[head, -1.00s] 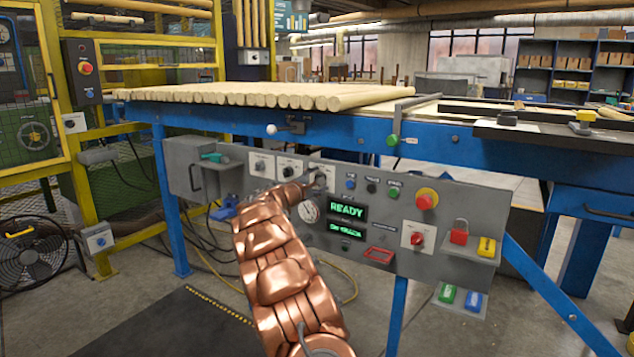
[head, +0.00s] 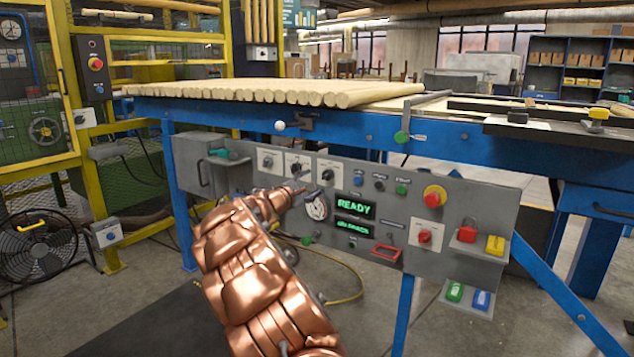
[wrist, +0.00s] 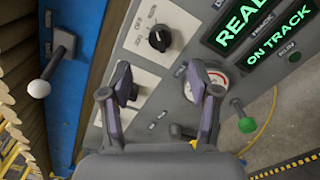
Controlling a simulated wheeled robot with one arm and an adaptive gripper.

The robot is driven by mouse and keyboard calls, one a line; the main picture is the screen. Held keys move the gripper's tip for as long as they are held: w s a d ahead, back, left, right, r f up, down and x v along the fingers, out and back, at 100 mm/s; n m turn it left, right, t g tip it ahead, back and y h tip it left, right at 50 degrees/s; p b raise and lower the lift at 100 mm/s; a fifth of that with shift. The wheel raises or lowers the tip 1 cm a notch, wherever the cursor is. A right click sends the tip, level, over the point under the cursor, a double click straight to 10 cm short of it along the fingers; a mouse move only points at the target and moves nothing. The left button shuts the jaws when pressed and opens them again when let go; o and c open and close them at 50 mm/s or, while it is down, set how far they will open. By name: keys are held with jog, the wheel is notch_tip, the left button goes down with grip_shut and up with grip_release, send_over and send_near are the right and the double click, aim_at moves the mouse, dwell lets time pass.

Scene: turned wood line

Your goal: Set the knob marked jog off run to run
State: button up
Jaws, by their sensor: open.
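Three black selector knobs on white plates sit in a row on the grey panel: a left knob (head: 268,161), a middle knob (head: 298,167) and a right knob (head: 328,175). Their lettering is too small to read, so I cannot tell which is marked jog off run. My gripper (head: 302,187) is in front of the panel, just below the middle plate. In the wrist view my gripper (wrist: 160,76) is open and empty. One knob (wrist: 160,38) shows clear beyond the fingertips; another (wrist: 131,92) is partly hidden behind the left finger.
A pressure gauge (head: 316,207) and a green READY display (head: 355,208) lie right of my gripper. A red-and-yellow stop button (head: 434,196), padlock (head: 467,231) and red knob (head: 424,237) are farther right. The blue table frame (head: 240,121) overhangs the panel; a green-tipped lever (wrist: 246,124) juts out.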

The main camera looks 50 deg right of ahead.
jog(key=shift+s+a, duration=0.15)
jog(key=shift+a, duration=1.5)
jog(key=s+a+r+m+g+y+p, duration=0.4)
jog(key=s+a+r+m+p, duration=0.2)
jog(key=s+a+r+p, duration=0.7)
jog(key=s+a+r+y+p, duration=0.3)
jog(key=s+a+p, duration=0.4)
jog(key=a, duration=0.7)
jog(key=s+a+r+y+p, duration=0.2)
jog(key=s+a+y+p, duration=0.4)
jog(key=a+p, duration=0.4)
jog(key=s+a+r+t+y+p, duration=0.1)
jog(key=s+a+r+y+p, duration=0.2)
jog(key=a, duration=1.5)
jog(key=s+y+p, duration=0.2)
jog(key=s+p, duration=0.2)
jog(key=p, duration=0.1)
jog(key=shift+s+r+m, duration=0.3)
jog(key=shift+s+m, duration=0.05)
jog(key=shift+m, duration=0.05)
jog(key=shift+s+a+f, duration=0.1)
jog(key=shift+a, duration=0.15)
jog(key=shift+c, duration=0.2)
